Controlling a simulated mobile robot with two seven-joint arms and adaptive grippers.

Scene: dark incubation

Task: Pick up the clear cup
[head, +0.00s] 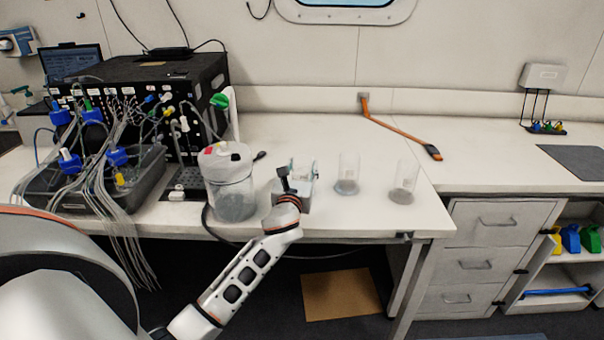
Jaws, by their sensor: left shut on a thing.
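My left gripper (303,175) is at the front part of the white bench, shut on a clear cup (301,168). The gripper and wrist hide much of this cup, and I cannot tell whether it touches the bench. Two more clear cups stand upright to the right of the gripper. The nearer one (347,173) and the farther one (403,182) each have greyish material at the bottom. My right gripper is not in view.
A large clear jar with a white lid (229,182) stands close left of the gripper. Left of it are a black instrument (165,85) and many cables. An orange-handled tool (400,133) lies behind the cups. The bench's (285,130) back middle is clear.

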